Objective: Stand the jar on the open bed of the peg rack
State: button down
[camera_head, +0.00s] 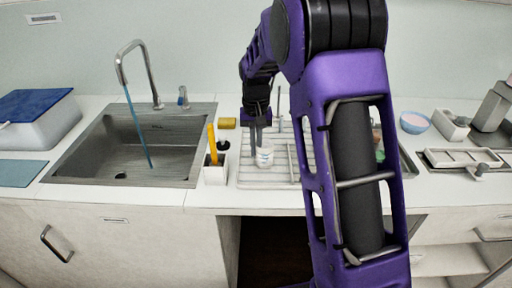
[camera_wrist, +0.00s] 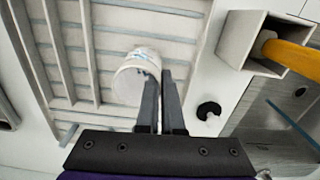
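The jar (camera_head: 264,157) is small and white with a blue-marked side. It is upright at the bare front left part of the peg rack (camera_head: 246,181). In the wrist view the jar (camera_wrist: 129,82) shows against the pale slats of the rack (camera_wrist: 97,117). My gripper (camera_head: 262,126) points down right above the jar. In the wrist view its two dark fingers (camera_wrist: 162,78) have a narrow gap between them. The left finger overlaps the jar's right edge and the right finger is just beside it. Whether they pinch the jar's edge is unclear.
A white holder (camera_head: 215,174) with a yellow-handled tool stands just left of the rack. The sink (camera_head: 130,150) is further left. My arm hides the rack's right part.

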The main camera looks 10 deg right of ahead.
jog(key=shift+f, duration=0.1)
jog(key=c, duration=1.5)
grip_release()
jog(key=o, duration=0.4)
jog(key=shift+o, duration=0.2)
notch_tip(320, 180, up, 12)
jog(key=p, duration=0.1)
